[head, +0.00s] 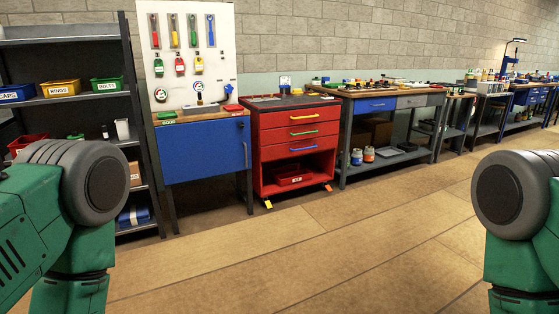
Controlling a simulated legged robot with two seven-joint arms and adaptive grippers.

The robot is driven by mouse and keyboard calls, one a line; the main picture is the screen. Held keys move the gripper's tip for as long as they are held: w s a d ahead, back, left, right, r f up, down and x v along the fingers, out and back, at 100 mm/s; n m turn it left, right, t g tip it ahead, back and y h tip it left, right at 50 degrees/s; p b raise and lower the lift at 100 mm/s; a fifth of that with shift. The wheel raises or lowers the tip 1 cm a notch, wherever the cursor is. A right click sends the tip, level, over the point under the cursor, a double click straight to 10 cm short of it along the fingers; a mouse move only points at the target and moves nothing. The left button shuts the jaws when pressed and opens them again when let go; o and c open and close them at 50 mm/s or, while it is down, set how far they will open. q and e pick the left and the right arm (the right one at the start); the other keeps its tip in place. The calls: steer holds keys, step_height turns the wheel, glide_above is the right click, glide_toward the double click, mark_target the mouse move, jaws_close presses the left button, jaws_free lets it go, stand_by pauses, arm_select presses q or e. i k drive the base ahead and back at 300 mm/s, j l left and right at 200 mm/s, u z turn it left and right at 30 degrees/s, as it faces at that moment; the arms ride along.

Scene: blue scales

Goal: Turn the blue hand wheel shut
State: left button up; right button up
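I see no blue hand wheel that I can make out in the head view. My two green arms show at the left and right edges with dark round joints, but neither gripper is in view.
A blue cabinet (207,153) with a white tool board (215,80) stands at the left, beside a red drawer unit (296,135). A shelf (70,101) with bins is at the far left. Workbenches (372,132) line the wall to the right. The wooden floor (330,240) ahead is clear.

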mark_target(228, 89)
steer(key=i, duration=2.35)
